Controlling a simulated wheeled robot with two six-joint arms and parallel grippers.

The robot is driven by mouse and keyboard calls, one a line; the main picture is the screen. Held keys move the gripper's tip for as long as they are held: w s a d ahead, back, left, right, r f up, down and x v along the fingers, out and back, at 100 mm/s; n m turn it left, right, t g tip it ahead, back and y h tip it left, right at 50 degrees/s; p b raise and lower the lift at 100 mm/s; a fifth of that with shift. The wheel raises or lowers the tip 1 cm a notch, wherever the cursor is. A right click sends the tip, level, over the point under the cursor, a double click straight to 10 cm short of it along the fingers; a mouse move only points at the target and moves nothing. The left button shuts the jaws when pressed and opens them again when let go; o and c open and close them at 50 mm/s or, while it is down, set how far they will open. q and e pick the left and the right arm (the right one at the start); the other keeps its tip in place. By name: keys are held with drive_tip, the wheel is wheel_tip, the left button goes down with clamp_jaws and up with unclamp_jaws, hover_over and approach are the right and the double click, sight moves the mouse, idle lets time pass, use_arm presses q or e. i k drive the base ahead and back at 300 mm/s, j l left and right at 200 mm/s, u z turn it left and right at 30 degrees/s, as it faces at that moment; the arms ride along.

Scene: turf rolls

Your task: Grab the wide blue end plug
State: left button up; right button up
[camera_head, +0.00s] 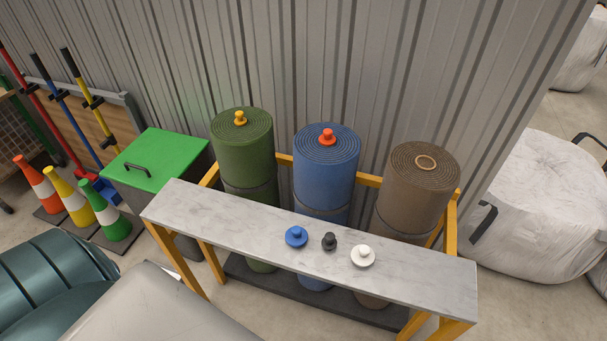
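The wide blue end plug (296,237) sits on the marble-look shelf (220,215), left of two other plugs. It has a broad round flange with a small knob on top. A small black plug (329,241) stands just right of it, and a wide white plug (362,256) stands further right. All three are apart from each other. Neither of my grippers shows in the head view.
Behind the shelf stand three upright rolls: green (247,165) with a yellow plug (240,118), blue (325,180) with a red plug (327,136), and brown (412,200) with an open core. A yellow frame (368,180) surrounds them. Cones and a green-lidded bin (155,160) stand left.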

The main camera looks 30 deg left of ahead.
sight(296, 236)
drive_tip(key=u, duration=1)
